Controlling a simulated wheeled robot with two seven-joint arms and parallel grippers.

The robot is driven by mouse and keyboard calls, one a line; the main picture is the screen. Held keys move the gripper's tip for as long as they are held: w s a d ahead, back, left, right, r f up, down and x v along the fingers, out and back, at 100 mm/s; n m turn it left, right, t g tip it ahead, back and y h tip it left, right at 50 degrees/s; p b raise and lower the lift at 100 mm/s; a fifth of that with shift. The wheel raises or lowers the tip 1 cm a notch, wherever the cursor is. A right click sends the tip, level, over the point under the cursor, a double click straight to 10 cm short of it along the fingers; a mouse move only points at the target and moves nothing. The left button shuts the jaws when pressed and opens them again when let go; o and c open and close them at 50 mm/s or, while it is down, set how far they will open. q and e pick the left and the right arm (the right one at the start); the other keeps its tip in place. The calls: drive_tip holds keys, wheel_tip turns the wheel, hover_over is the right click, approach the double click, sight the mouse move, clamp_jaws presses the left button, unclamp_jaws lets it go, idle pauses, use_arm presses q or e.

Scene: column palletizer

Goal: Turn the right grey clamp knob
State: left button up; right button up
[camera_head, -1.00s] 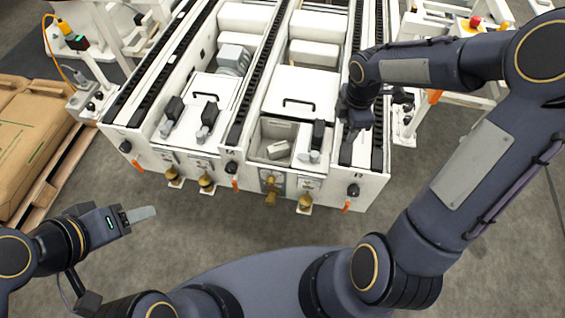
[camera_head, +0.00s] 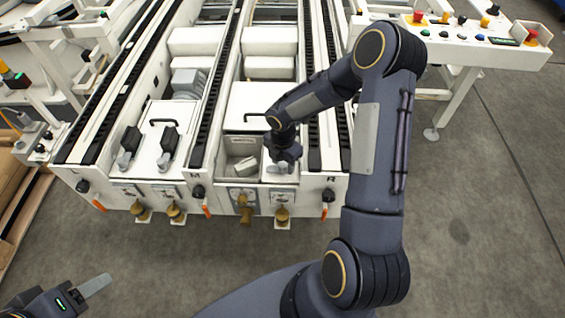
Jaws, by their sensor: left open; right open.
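My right gripper (camera_head: 284,158) is open and hangs over the front right corner of the right-hand bay of the white machine. A grey clamp knob (camera_head: 280,168) shows just under and beside its fingers. The gripper and wrist hide most of this knob and its black clamp, and I cannot tell whether the fingers touch it. Two more grey clamp knobs, a left one (camera_head: 124,160) and a right one (camera_head: 163,161), stand in the left bay beside black clamp blocks. My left gripper (camera_head: 95,286) is open and empty at the lower left, away from the machine.
An open box (camera_head: 241,147) with a pale block inside lies left of the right gripper. Black chain rails (camera_head: 203,130) border the bays. Brass fittings (camera_head: 245,214) and orange levers (camera_head: 206,211) stick out of the front. A control panel (camera_head: 475,42) stands at upper right. The floor in front is clear.

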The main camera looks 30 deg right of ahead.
drive_tip(key=shift+c, duration=0.5)
drive_tip(key=c, duration=0.9)
drive_tip(key=shift+m, duration=0.3)
drive_tip(key=m+b, duration=0.1)
drive_tip(key=m, duration=0.2)
drive_tip(key=shift+m, duration=0.3)
drive_tip(key=m+b, duration=0.1)
drive_tip(key=m, duration=0.3)
drive_tip(key=shift+m, duration=0.3)
drive_tip(key=m+b, duration=0.1)
drive_tip(key=m, duration=0.3)
drive_tip(key=shift+m, duration=2.5)
